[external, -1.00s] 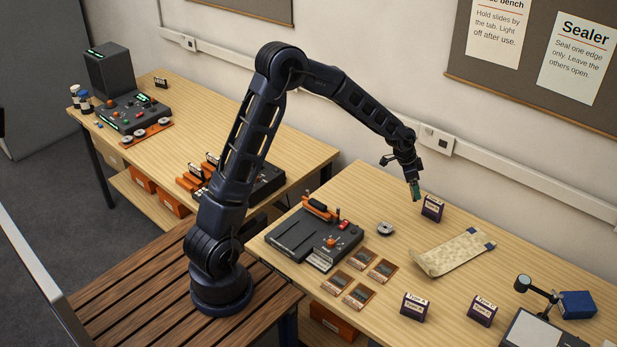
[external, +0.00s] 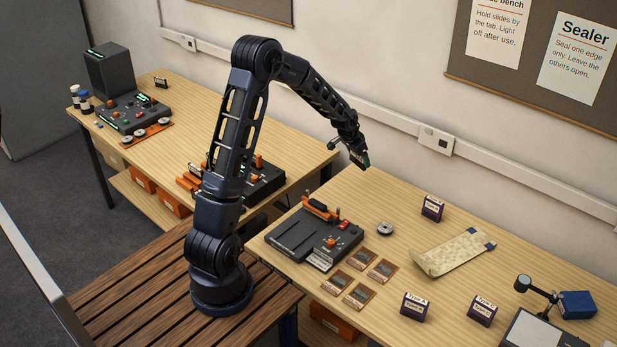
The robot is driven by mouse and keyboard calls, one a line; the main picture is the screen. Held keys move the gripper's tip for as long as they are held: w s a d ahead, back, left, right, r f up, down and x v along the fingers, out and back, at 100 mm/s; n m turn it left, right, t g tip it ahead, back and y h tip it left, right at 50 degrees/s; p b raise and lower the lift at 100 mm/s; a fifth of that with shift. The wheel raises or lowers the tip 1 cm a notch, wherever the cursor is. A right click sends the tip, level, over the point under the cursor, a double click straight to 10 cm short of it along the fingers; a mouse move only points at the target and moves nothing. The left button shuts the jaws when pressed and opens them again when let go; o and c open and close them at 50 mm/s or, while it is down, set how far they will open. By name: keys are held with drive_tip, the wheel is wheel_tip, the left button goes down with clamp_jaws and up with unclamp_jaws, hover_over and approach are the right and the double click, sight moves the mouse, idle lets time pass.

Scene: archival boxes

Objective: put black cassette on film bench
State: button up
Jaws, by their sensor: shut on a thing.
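My gripper (external: 357,154) is in the air above the back left edge of the right table (external: 330,205). It is shut on a small dark piece with a pale greenish face, which looks like the black cassette (external: 361,159); the fingers hide part of it. The piece is tilted and clear of the tabletop. The left table (external: 290,143) stands to the left and behind, partly hidden by my arm.
The right table holds a black device (external: 312,238) with an orange top part, a grey reel (external: 385,228), brown slides (external: 381,271), labelled dark boxes (external: 432,208) and a beige strip (external: 452,252). The left table carries a control console (external: 131,112) and orange-and-black equipment (external: 263,188). A gap separates the tables.

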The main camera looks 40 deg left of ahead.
drive_tip(key=d+r+m+h, duration=0.1)
drive_tip(key=d+m, duration=0.3)
drive_tip(key=d, duration=1.1)
wheel_tip(320, 180, up, 5)
drive_tip(key=m+g+h, duration=0.2)
drive_tip(key=m+g, duration=0.2)
drive_tip(key=m, duration=0.7)
hover_over(453, 286)
drive_tip(key=a, duration=0.2)
wheel_tip(453, 286, down, 20)
drive_tip(key=shift+s+r, duration=0.15)
drive_tip(key=shift+r, duration=0.05)
drive_tip(key=shift+f, duration=0.15)
drive_tip(key=o, duration=0.9)
drive_tip(key=shift+c, duration=0.2)
